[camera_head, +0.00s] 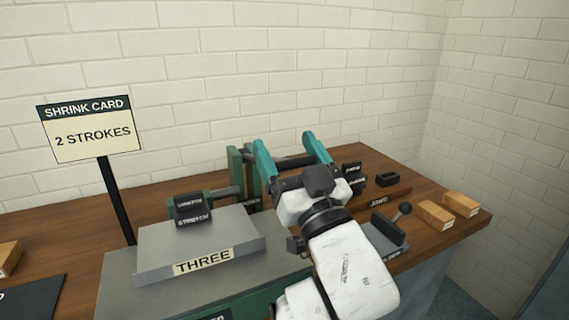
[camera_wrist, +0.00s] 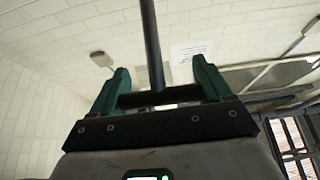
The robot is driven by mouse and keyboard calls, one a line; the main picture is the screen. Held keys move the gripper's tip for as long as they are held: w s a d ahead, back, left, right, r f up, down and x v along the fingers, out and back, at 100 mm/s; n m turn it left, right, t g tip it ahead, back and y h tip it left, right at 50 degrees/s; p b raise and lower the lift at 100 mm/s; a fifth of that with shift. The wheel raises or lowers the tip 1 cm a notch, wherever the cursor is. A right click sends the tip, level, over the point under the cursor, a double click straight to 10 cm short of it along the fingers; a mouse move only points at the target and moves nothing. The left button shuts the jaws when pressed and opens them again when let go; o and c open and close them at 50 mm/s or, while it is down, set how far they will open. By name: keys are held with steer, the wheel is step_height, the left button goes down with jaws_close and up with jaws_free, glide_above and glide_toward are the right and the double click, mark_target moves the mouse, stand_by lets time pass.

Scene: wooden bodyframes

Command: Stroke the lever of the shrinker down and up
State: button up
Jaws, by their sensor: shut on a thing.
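My gripper (camera_head: 284,140) reaches over the bench, its two teal fingers apart with a dark bar (camera_head: 294,162) across between them. In the wrist view my gripper (camera_wrist: 160,66) is shut on this bar (camera_wrist: 165,97), which looks like the lever's handle. A dark rod (camera_wrist: 152,40) runs up from the bar, away from the wrist. The lever's lower part and most of the shrinker are hidden behind my arm. A black label (camera_head: 352,171) just right of my gripper is too small to read surely.
A sign (camera_head: 88,128) reads "SHRINK CARD, 2 STROKES". A machine with green posts (camera_head: 236,170) and a plate marked "STRETCH" (camera_head: 193,208) stands left of my gripper. A grey stand marked "THREE" (camera_head: 160,248) is in front. Wooden blocks (camera_head: 435,215) lie right, near the bench end.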

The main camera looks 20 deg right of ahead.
steer(key=shift+s+f+t+b, duration=0.25)
steer(key=shift+f+b, duration=0.3)
steer(key=shift+b, duration=0.35)
steer(key=shift+s+f+t+b, duration=0.2)
steer(key=shift+f+b, duration=0.4)
steer(key=shift+b, duration=0.35)
steer(key=shift+s+f+t+b, duration=0.25)
steer(key=shift+f+b, duration=0.3)
steer(key=shift+b, duration=0.35)
steer(key=o, duration=1.4)
steer(key=shift+o, duration=0.2)
steer(key=b+v, duration=0.2)
steer(key=v, duration=0.8)
steer(key=shift+s+f+b, duration=0.2)
steer(key=shift+s+b, duration=0.1)
steer(key=shift+c, duration=0.5)
